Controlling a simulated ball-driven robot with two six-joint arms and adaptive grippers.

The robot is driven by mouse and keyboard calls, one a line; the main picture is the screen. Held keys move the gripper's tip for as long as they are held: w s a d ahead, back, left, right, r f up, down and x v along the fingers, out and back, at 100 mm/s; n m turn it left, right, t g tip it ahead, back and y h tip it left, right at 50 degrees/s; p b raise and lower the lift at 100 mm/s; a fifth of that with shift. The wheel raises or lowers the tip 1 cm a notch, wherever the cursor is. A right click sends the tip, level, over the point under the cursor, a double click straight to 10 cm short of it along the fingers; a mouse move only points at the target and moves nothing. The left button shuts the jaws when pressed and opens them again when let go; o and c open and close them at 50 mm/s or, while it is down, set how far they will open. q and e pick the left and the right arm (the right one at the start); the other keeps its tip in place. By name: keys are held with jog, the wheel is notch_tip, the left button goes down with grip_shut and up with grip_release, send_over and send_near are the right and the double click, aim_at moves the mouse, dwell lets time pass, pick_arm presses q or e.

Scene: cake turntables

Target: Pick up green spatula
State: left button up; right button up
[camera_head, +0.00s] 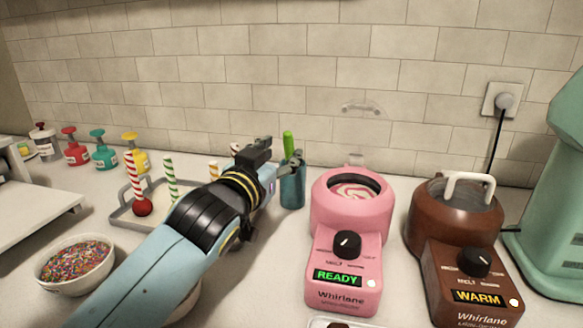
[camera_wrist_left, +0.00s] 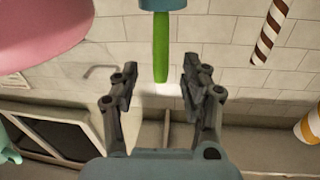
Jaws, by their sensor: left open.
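The green spatula (camera_head: 288,146) stands in a blue-teal cup (camera_head: 293,187) on the counter, with its green handle pointing up. My left gripper (camera_head: 277,164) is at the cup's rim from the left, in front of part of the cup and handle. In the left wrist view, which appears upside down, the green spatula's handle (camera_wrist_left: 161,48) hangs from the cup (camera_wrist_left: 162,5) at the top. The open fingers of my left gripper (camera_wrist_left: 159,78) lie on either side of the handle's end, with gaps on both sides. How deep the handle sits between them I cannot tell.
A pink melter (camera_head: 352,215) reading READY and a brown melter (camera_head: 455,218) reading WARM stand right of the cup. A grey tray (camera_head: 122,212) with striped sticks and a bowl of sprinkles (camera_head: 75,264) are at left. The tiled wall (camera_head: 300,90) is behind.

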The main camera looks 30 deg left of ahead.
aim_at(287, 147)
pick_arm(q)
jog(key=w, duration=0.4)
jog(key=shift+w+a+p, duration=0.3)
jog(key=shift+w+p, duration=0.05)
jog(key=shift+w, duration=0.05)
jog(key=shift+s, duration=0.1)
grip_shut()
